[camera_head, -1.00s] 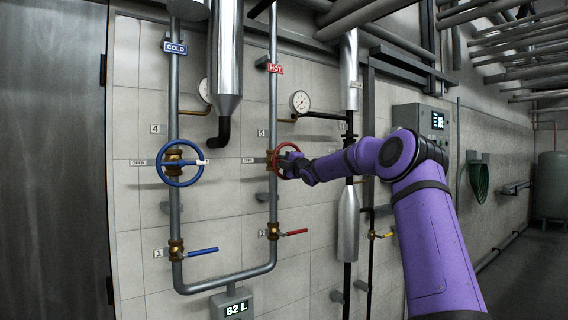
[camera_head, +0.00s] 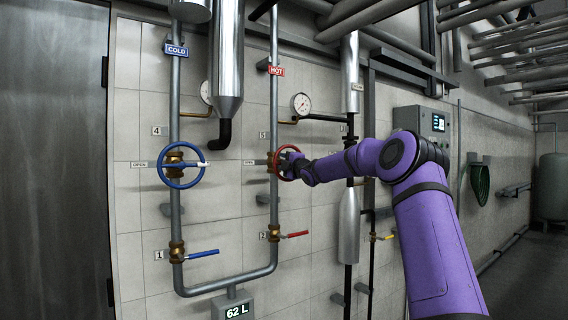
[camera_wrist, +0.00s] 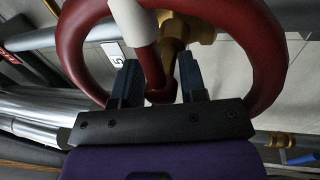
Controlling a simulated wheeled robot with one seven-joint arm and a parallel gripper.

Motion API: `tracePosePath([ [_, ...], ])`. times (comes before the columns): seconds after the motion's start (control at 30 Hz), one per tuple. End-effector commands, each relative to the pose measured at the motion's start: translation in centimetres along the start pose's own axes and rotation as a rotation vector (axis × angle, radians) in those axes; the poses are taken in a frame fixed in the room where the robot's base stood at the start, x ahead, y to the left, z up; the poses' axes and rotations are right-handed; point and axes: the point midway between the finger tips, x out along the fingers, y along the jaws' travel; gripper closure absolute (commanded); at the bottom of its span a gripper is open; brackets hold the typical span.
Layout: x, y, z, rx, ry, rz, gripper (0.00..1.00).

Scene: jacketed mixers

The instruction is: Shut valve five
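The red handwheel (camera_head: 287,162) of valve five sits on a brass body on the HOT pipe. A "5" label shows beside the wheel in the wrist view (camera_wrist: 113,53). My gripper (camera_head: 291,163) is at the wheel in the head view, covering part of it. The fingertip contact is partly hidden.
The blue handwheel (camera_head: 180,165) of valve four is on the COLD pipe to the left. Blue (camera_head: 203,254) and red (camera_head: 295,235) levers sit below. A gauge (camera_head: 301,104) and a silver insulated pipe (camera_head: 349,227) are close to my arm.

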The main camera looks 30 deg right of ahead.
Motion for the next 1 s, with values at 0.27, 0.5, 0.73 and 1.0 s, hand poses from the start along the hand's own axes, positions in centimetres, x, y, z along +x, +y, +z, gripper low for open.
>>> tracePosePath([
  [0.27,-0.3,-0.2,0.1,0.0,-0.002,-0.004,0.61],
  [0.5,-3.3,-0.1,0.2,-0.001,-0.004,-0.005,0.61],
  [0.73,-7.6,-0.1,0.2,-0.002,-0.003,-0.004,0.61],
  [1.0,-10.5,-0.1,0.1,-0.001,-0.002,-0.002,0.61],
])
